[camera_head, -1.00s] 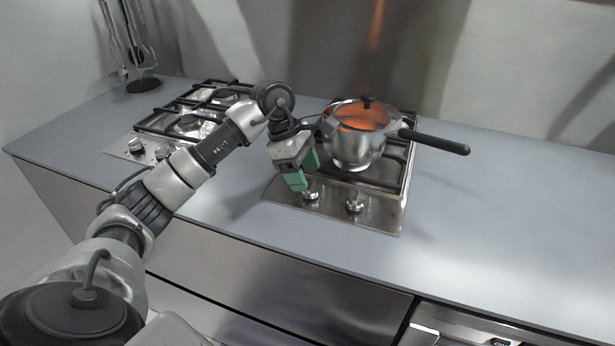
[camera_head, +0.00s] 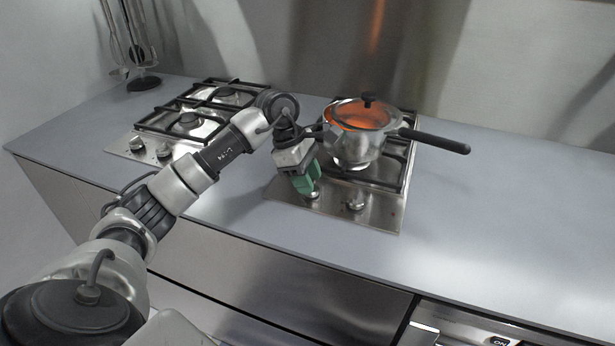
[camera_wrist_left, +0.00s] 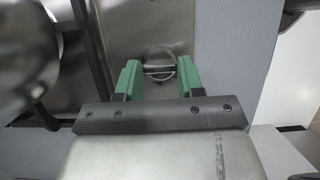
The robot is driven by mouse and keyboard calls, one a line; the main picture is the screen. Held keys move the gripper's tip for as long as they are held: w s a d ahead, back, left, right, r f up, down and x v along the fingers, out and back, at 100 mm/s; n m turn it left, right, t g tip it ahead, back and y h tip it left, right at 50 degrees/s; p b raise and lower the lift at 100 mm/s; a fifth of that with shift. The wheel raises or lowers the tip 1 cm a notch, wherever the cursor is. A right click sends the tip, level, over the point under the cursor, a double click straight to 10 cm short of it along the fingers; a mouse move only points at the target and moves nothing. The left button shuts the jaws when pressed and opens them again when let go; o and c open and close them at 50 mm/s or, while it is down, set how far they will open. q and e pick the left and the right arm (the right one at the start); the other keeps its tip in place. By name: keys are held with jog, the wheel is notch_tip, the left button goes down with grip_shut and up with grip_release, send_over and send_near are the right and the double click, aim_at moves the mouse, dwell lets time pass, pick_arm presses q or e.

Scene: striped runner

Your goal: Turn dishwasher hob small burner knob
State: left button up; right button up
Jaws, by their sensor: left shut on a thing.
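The hob (camera_head: 385,217) with the pot on it has two silver knobs at its front edge. My left gripper (camera_head: 307,190) points down at the left knob (camera_head: 314,196) and is shut on it; the fingers hide part of it in the head view. In the left wrist view the green fingers (camera_wrist_left: 158,74) sit on either side of the round silver knob (camera_wrist_left: 159,66). The right knob (camera_head: 355,204) stands free, a short way to the right. My right gripper is not in view.
A steel pot (camera_head: 352,148) with a lid and a long black handle stands on the hob, close to my left gripper. A second hob (camera_head: 124,146) lies to the left. Utensils (camera_head: 135,50) hang at the back left. The grey counter (camera_head: 520,210) on the right is clear.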

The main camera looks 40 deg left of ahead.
pick_arm(q)
jog(key=shift+n, duration=0.3)
jog(key=n+t+b, duration=0.1)
jog(key=n, duration=0.1)
jog(key=shift+s+n, duration=0.15)
jog(key=shift+n, duration=0.25)
jog(key=n, duration=0.2)
jog(key=n+t+y+b, duration=0.1)
jog(key=n, duration=0.1)
jog(key=shift+s+d+t, duration=0.1)
jog(key=shift+d+t, duration=0.05)
jog(key=shift+t, duration=0.15)
jog(key=n+y, duration=0.1)
jog(key=n, duration=0.1)
jog(key=n+y+b, duration=0.1)
jog(key=n, duration=0.1)
jog(key=shift+d+n+t, duration=0.15)
jog(key=shift+n+t, duration=0.25)
jog(key=shift+d+n+y+b, duration=0.1)
jog(key=shift+n+y+b, duration=0.4)
jog(key=shift+n, duration=1.2)
jog(key=shift+y, duration=0.3)
jog(key=o, duration=0.9)
jog(key=shift+o, duration=0.2)
jog(key=shift+r, duration=0.1)
